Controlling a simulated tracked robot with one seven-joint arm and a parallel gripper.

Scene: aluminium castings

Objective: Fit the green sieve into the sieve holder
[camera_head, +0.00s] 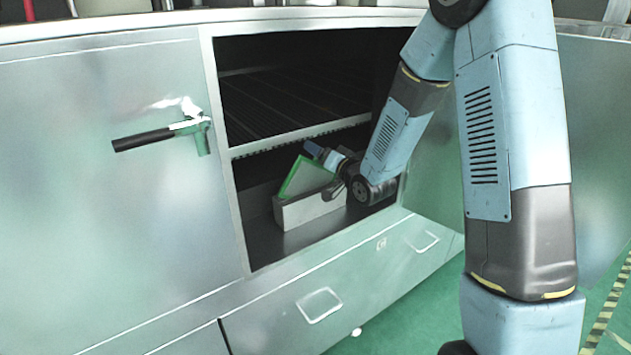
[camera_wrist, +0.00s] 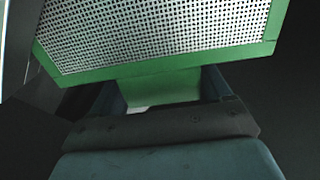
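The green sieve (camera_head: 305,177) is a flat green-framed panel, tilted, in the lower compartment of the open cabinet. In the wrist view the sieve (camera_wrist: 160,28) shows its perforated metal mesh and a green tab at its near edge. My gripper (camera_head: 328,160) is shut on this tab, which sits between its fingers in the wrist view (camera_wrist: 163,92). The pale grey box-like sieve holder (camera_head: 308,210) stands on the compartment floor, directly below the sieve. The sieve's lower edge meets the holder's top in the head view; I cannot tell whether it is inside the holder.
The cabinet (camera_head: 232,190) has a shelf edge (camera_head: 300,135) close above the sieve and my gripper. A closed door with a black-handled latch (camera_head: 160,138) is at left. Drawers (camera_head: 350,290) lie below. The compartment floor has some free room left of the holder.

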